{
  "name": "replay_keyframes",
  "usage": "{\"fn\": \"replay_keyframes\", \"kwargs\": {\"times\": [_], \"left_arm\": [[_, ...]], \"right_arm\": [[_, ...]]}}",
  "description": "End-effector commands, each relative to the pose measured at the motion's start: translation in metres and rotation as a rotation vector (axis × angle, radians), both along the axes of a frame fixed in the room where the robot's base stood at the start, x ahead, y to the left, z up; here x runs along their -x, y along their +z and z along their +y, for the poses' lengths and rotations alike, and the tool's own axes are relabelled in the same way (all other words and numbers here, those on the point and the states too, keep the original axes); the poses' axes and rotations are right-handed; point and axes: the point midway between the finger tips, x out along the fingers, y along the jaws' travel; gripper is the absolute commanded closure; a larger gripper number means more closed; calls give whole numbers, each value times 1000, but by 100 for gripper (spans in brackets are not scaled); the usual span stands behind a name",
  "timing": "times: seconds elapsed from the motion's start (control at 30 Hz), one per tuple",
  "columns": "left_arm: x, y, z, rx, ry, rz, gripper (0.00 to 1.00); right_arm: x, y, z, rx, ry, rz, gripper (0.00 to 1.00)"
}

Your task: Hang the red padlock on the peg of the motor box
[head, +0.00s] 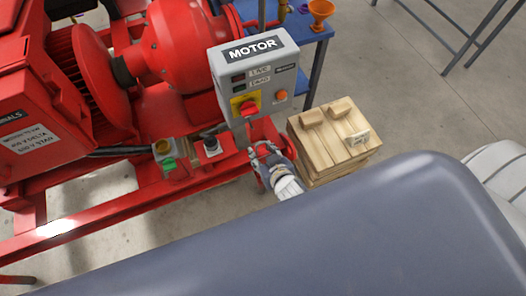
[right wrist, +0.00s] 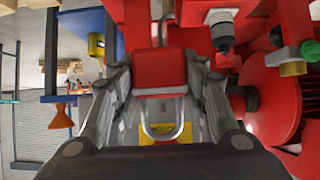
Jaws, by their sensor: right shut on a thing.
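The grey motor box (head: 255,72) stands on a post at the skid's front edge. Its face has a MOTOR label, a red rotary switch on a yellow plate (head: 246,104) and an orange button. I cannot make out its peg. My right gripper (head: 264,153) is below the box, near the post. In the right wrist view it is shut on the red padlock (right wrist: 159,69), one finger on each side of the body. The padlock's metal shackle (right wrist: 162,128) points toward the bottom of that picture. In the head view the padlock cannot be told from the red behind it. My left gripper is not in view.
A red pump skid (head: 180,45) fills the left side. A wooden crate (head: 335,140) with blocks on top stands right of the gripper. A blue table (head: 312,65) with an orange funnel (head: 320,12) is behind. Open floor lies to the right.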

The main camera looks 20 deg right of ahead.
Motion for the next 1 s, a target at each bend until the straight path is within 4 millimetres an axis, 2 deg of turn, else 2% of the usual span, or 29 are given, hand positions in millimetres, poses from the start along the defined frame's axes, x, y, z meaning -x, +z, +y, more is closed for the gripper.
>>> {"fn": "replay_keyframes", "kwargs": {"times": [1.0], "left_arm": [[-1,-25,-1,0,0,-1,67]], "right_arm": [[-63,-6,2,0,-1,-3,87]]}}
